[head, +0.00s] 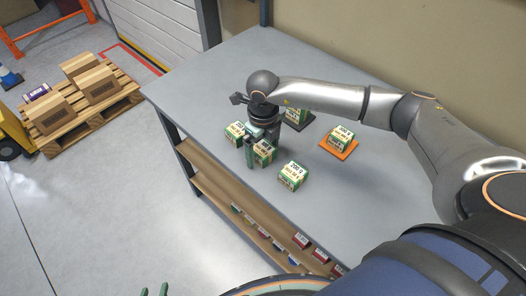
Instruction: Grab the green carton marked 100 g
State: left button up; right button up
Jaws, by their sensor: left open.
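Several green and cream cartons stand on the grey table (340,200); their weight labels are too small to read surely, so I cannot tell which is marked 100 g. One carton (265,153) is at the fingers of my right gripper (260,150), which points down. One finger stands at its left side; the other is mostly hidden, so its grip is unclear. Another carton (235,131) is just left of it, and one (292,175) stands apart nearer me. My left gripper (154,292) shows only two green fingertips at the bottom edge, open and apart, away from the table.
A carton (341,136) sits on an orange pad (338,150), and another (297,114) on a dark pad (299,124) behind the gripper. The lower shelf (222,192) holds small boxes. A pallet (90,125) with boxes stands at left. The table's near right is clear.

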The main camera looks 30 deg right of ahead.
jog(key=c, duration=1.4)
jog(key=shift+r, duration=0.1)
jog(key=shift+c, duration=0.2)
